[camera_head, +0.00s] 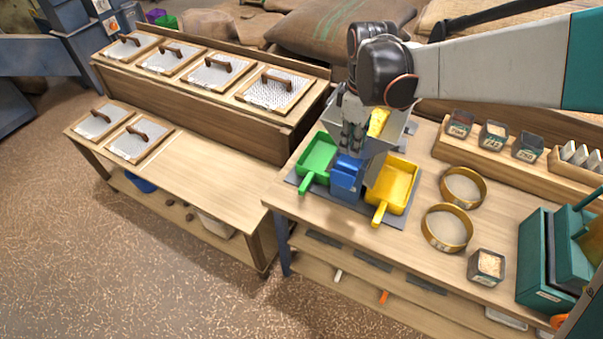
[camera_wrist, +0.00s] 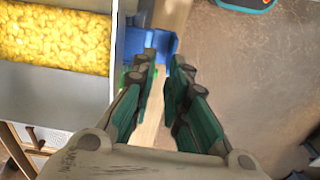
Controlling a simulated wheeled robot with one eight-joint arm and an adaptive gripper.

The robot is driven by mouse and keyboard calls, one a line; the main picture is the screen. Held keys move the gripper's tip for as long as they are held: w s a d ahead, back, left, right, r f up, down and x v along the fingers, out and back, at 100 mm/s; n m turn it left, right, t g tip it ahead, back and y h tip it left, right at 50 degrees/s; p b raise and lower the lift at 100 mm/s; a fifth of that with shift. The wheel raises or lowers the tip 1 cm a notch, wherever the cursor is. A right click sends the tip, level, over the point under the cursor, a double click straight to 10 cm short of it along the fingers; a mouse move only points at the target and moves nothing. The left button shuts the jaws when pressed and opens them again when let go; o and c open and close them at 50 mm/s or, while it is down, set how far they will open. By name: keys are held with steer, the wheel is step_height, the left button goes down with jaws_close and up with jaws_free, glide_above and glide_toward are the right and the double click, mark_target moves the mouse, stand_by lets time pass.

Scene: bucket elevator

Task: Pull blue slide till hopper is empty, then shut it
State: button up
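The grey hopper (camera_head: 402,128) stands on the bench behind my gripper; yellow grain (camera_head: 378,121) shows in it. In the wrist view, the hopper's rim (camera_wrist: 60,98) is at left and yellow grain (camera_wrist: 55,38) covers much of the opening. A blue part (camera_wrist: 160,42) shows just beyond the fingertips; I cannot tell whether it is the slide or the blue bin. The blue bin (camera_head: 346,178) stands below my gripper. My gripper (camera_head: 352,142) points down beside the hopper; the wrist view shows its fingers (camera_wrist: 164,68) apart, with a gap between them.
A green scoop (camera_head: 317,155) and a yellow scoop (camera_head: 398,185) flank the blue bin on a grey mat. Two round sieves (camera_head: 447,228), small jars (camera_head: 487,266) and a teal machine (camera_head: 540,262) stand to the right. A lower table (camera_head: 190,170) is at left.

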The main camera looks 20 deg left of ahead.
mark_target(342, 173)
steer(key=f, duration=0.3)
steer(key=s+f+b, duration=0.1)
steer(key=f, duration=0.3)
steer(key=s+a+f+b, duration=0.1)
steer(key=f, duration=0.2)
steer(key=shift+f, duration=0.15)
jaws_close()
steer(key=shift+s, duration=0.1)
steer(key=shift+s+a, duration=0.1)
steer(key=shift+s, duration=2.25)
